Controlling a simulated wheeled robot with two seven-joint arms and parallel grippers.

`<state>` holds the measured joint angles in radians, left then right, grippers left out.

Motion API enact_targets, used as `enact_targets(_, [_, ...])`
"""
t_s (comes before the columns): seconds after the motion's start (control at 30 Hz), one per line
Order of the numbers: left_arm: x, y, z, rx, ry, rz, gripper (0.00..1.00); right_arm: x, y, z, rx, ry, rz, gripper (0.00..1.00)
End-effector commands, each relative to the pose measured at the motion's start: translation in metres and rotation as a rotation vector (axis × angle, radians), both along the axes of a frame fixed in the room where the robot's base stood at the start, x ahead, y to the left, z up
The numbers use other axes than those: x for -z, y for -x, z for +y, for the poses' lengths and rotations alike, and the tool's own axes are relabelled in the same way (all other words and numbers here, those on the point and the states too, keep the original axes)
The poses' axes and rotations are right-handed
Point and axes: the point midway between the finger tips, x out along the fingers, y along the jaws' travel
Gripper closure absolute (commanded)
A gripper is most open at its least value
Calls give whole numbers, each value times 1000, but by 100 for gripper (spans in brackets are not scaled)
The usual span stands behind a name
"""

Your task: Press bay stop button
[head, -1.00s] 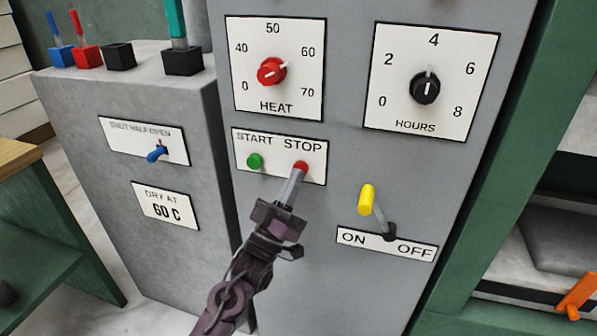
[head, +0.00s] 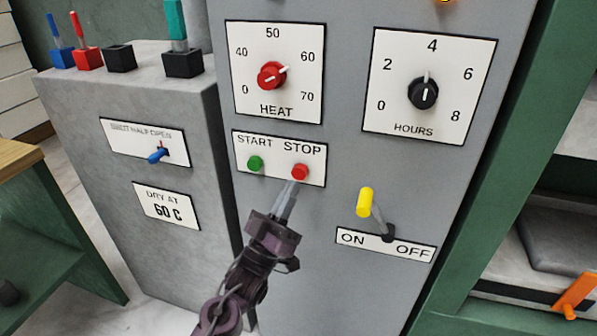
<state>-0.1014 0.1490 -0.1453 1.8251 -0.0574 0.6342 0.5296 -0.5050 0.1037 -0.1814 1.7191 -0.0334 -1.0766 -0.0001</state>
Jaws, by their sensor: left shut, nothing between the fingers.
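The red stop button (head: 300,172) sits under the word STOP on a white START/STOP plate (head: 277,178) on the grey cabinet front. The green start button (head: 255,163) is to its left on the same plate. My left gripper (head: 291,187) comes up from below, its fingers shut with nothing between them. Its tips show just below and left of the red button, which is fully in view. The tips look apart from the button. My right gripper is not in view.
Above are a red HEAT knob (head: 271,76) and a black HOURS knob (head: 423,93). A yellow-tipped ON/OFF lever (head: 366,201) sticks out to the right. A lower grey box (head: 110,110) with a blue lever (head: 158,155) stands left. An amber light (head: 445,1) shows at the top edge.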

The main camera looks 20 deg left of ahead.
Motion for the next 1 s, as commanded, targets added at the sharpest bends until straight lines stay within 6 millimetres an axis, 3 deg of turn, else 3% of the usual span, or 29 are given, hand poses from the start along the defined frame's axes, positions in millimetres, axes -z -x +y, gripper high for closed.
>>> enact_targets(0.4, [-1, 36, 1, 0, -1, 2, 100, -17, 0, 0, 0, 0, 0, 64])
enact_targets(1.0, [0, 38, 1, 0, 0, 0, 100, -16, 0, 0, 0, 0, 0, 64])
